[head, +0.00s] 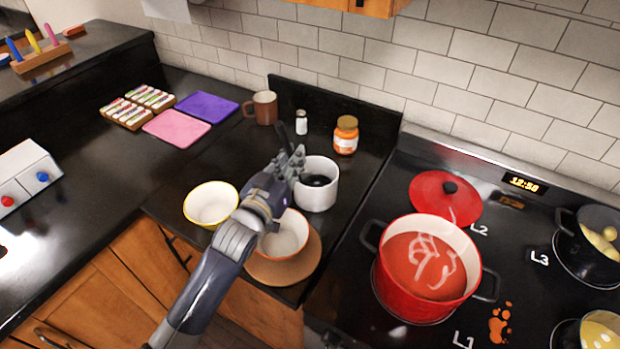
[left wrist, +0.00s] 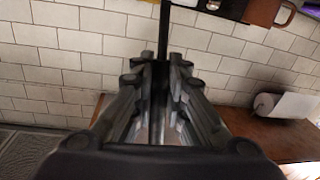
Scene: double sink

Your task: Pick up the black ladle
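The black ladle shows in the head view as a thin dark handle (head: 283,135) rising above the fingers of my left gripper (head: 290,163). In the left wrist view the handle (left wrist: 163,30) is a black rod running up between the two fingers of my left gripper (left wrist: 160,75), which are closed on it. A white cylindrical container (head: 320,195) stands just right of the gripper, with something dark inside it. The ladle's lower end is hidden or cannot be told apart from that dark shape. My right gripper is in neither view.
A yellow-rimmed bowl (head: 211,204) and a white bowl (head: 291,235) on a brown plate (head: 300,272) sit close to my left arm. A jar (head: 345,135), a shaker (head: 301,122) and a mug (head: 264,108) stand behind. A red pot (head: 400,298) is on the stove at right.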

